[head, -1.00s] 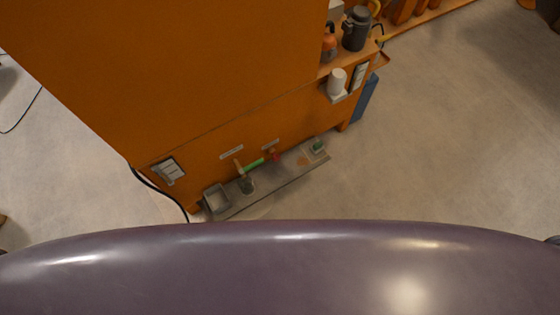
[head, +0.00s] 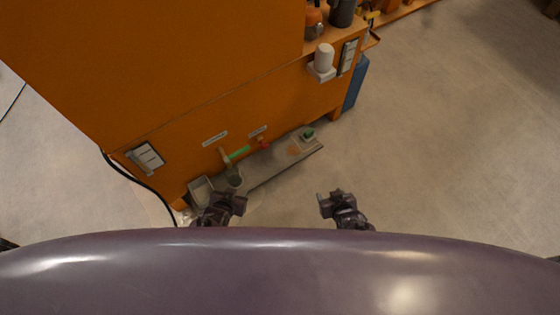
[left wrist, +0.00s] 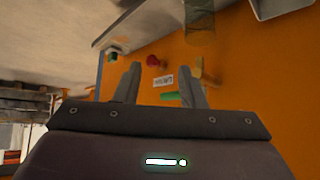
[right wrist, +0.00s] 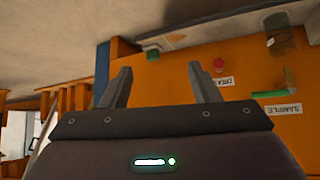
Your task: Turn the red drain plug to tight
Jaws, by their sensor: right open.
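The red drain plug (head: 265,146) sticks out low on the orange cabinet front, above the grey ledge. It also shows in the left wrist view (left wrist: 153,60) and the right wrist view (right wrist: 219,65), next to its DRAIN label (right wrist: 218,82). I cannot read how far it is turned. My left gripper (head: 240,201) is open and empty, in front of the ledge's left part. My right gripper (head: 326,203) is open and empty over the floor, to the right of the ledge. Both are apart from the plug.
A green-handled sample valve (head: 238,153) is left of the plug, above a dark cup (head: 234,177). A grey tray (head: 200,190) is at the ledge's left end and a green item (head: 308,134) at its right end. A white cylinder (head: 324,58) sits on a bracket. Floor at right is clear.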

